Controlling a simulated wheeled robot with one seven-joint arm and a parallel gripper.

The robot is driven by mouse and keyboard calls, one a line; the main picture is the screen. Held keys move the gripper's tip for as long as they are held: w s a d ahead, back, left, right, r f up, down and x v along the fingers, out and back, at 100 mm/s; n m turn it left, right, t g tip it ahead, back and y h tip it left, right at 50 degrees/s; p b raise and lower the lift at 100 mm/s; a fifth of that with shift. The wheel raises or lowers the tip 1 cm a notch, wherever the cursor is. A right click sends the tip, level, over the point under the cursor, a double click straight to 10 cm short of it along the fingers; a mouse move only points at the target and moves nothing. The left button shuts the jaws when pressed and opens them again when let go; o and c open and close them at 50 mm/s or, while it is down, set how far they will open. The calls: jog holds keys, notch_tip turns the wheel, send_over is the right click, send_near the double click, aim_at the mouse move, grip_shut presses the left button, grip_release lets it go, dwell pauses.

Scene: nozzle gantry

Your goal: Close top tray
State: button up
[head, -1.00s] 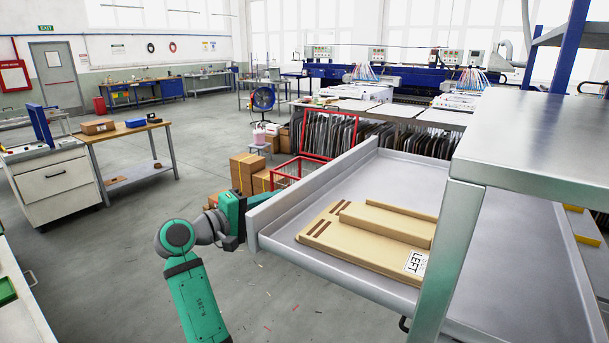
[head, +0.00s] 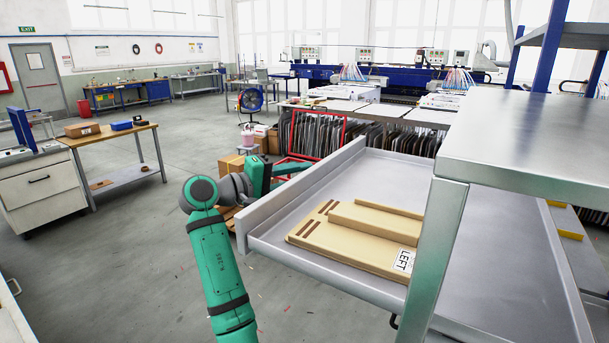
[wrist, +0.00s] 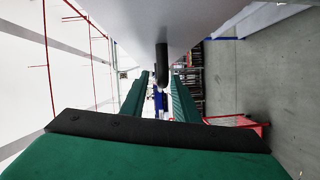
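The top tray (head: 330,170) is a grey metal tray pulled out from a metal rack, in the head view at right of centre. A beige panel (head: 350,240) marked LEFT lies in it. My gripper (head: 295,168) is beside the far end of the tray's outer left wall, its fingertips partly hidden behind that wall. A black handle (wrist: 161,65) hangs on the tray's grey face close above the gap. Contact cannot be told.
The rack's metal top and post (head: 440,245) stand close at right. Cardboard boxes (head: 232,165) and a red wire frame (head: 325,135) are on the floor beyond my arm. A wooden workbench (head: 110,140) stands at left.

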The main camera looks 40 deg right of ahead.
jog(key=shift+d+f, duration=0.1)
jog(key=shift+d, duration=0.75)
grip_shut()
jog(key=shift+s+d, duration=0.1)
